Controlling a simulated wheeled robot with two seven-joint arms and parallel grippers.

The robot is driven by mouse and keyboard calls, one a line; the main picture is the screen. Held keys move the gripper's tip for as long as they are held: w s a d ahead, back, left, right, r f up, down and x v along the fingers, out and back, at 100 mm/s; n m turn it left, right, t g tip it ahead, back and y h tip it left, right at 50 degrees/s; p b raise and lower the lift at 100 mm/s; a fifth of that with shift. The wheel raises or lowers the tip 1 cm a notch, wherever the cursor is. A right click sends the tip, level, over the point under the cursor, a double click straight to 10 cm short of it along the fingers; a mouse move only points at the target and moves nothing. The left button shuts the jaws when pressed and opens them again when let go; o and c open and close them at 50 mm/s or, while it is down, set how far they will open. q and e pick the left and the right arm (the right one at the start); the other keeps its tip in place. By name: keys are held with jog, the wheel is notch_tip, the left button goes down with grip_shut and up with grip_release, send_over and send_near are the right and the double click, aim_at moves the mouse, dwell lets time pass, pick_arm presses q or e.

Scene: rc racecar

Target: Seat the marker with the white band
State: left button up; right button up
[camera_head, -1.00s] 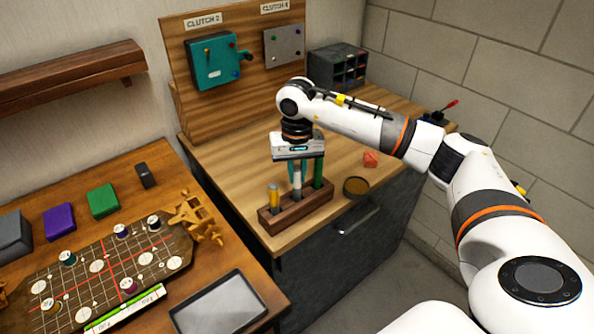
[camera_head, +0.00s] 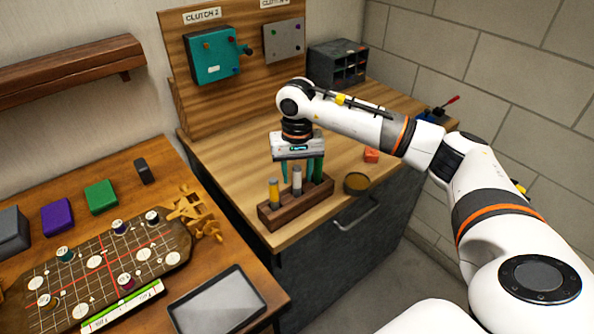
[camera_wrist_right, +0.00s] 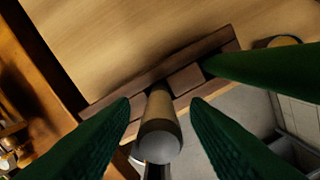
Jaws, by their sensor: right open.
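A dark wooden rack (camera_head: 313,204) at the near edge of the wooden-topped cabinet holds upright markers. The grey-white marker (camera_head: 297,181) stands in its middle, between a yellow one (camera_head: 274,192) and a green one (camera_head: 319,170). A white band on the grey-white marker is too small to make out. My right gripper (camera_head: 300,176) points down over it, fingers open on either side. In the right wrist view, the marker's grey end (camera_wrist_right: 158,140) lies between the spread green fingers, with gaps on both sides. Its foot is hidden. My left gripper is out of view.
A shallow round dish (camera_head: 357,183) and a small red-orange block (camera_head: 371,155) lie right of the rack. Behind stand a wooden panel with a teal box (camera_head: 215,57) and a grey plate (camera_head: 285,42).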

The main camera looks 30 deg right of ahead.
jog(key=shift+r, duration=0.1)
notch_tip(320, 180, up, 12)
jog(key=b, duration=0.2)
dwell(0.7)
